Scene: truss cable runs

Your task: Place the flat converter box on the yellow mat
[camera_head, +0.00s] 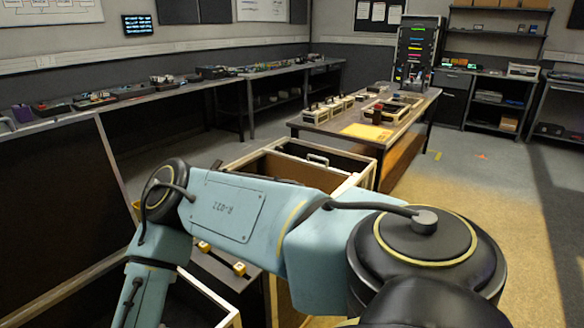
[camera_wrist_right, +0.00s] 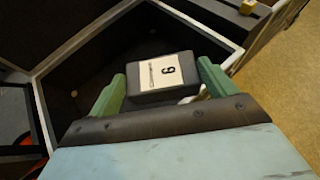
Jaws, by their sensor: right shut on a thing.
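The yellow mat (camera_head: 366,131) lies flat near the front edge of the wooden table (camera_head: 330,127), beyond my arm in the head view. In the right wrist view a dark flat box (camera_wrist_right: 150,96), which I take for the converter box, carries a white label with a digit that reads 6 or 9. My right gripper (camera_wrist_right: 163,88) is shut on it, a green finger on each side. The box is over a dark, pale-rimmed open compartment; I cannot tell how high. The head view shows neither this gripper nor the box. My left gripper is in neither view.
Several small cases (camera_head: 328,110) stand on the table behind the mat. A tall rack with coloured lights (camera_head: 416,50) stands at its far end. An open-topped wooden crate (camera_head: 262,166) with pale rims is before the table. Bare floor (camera_head: 490,195) lies to the right.

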